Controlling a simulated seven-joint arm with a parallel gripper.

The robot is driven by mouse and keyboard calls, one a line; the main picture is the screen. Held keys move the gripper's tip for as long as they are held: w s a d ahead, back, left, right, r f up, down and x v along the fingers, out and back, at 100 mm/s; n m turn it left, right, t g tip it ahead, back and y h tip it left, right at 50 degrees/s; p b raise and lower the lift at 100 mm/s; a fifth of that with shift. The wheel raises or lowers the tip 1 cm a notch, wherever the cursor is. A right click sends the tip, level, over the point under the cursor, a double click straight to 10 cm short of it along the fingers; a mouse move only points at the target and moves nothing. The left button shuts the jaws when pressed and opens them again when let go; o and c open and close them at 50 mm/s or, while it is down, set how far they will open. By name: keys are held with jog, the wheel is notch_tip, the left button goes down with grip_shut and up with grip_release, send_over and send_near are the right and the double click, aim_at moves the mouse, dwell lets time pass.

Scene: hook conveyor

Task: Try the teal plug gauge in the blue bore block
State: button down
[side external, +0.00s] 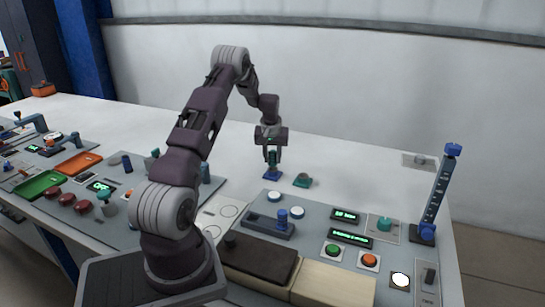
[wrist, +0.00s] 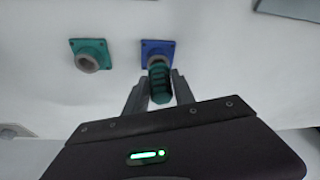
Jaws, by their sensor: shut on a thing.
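My gripper (side external: 272,156) is shut on the teal plug gauge, pointing down over the blue bore block (side external: 272,174). In the wrist view, the ribbed teal plug gauge (wrist: 160,87) sits between the two fingers. The blue bore block (wrist: 158,46) is a square plate with a grey round collar, and the far end of the gauge meets that collar. I cannot tell whether the gauge is inside the bore or only touching its mouth. The gauge hides part of the collar.
A teal block (wrist: 88,52) with a grey collar stands to the left in the wrist view; it also shows beside the blue block in the side view (side external: 303,180). A button panel (side external: 330,220) and a blue-topped post (side external: 440,190) stand in front and right. White table behind is clear.

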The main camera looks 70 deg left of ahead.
aim_at(273, 152)
jog(key=shift+f, duration=0.65)
dwell(0.7)
jog(key=shift+r, duration=0.1)
dwell(0.5)
jog(key=shift+r, duration=2.9)
